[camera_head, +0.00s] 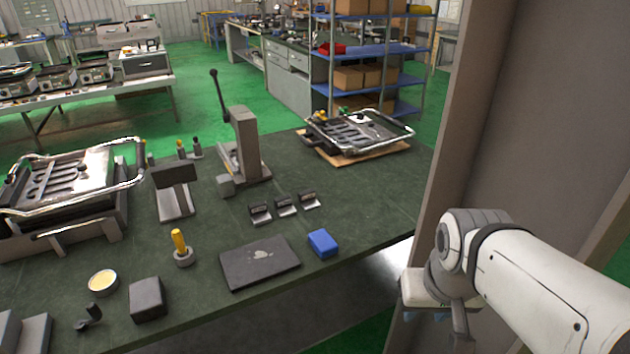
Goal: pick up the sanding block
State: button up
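Two block-shaped things lie on the dark green bench top: a small blue block (323,243) near the front right edge, and a larger dark grey block (147,299) at the front left. I cannot tell for certain which is the sanding block. Both rest on the bench with nothing touching them. My gripper (436,318) hangs at the right, beyond the bench's right edge and apart from both blocks. It points downward, partly hidden by my own white arm. Whether its fingers are open is not clear.
A flat dark plate (260,263) lies just left of the blue block. Several small grey holders (286,207) and a lever press (240,150) stand behind. A yellow-handled tool (181,246) and a round tin (103,282) are left. A tall brown panel (480,130) rises beside my arm.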

aim_at(323, 244)
jog(key=u, duration=0.3)
jog(key=i, duration=0.9)
jog(key=u, duration=0.6)
jog(key=k, duration=0.95)
jog(key=u, duration=0.2)
jog(key=i, duration=0.95)
jog(key=z, duration=0.1)
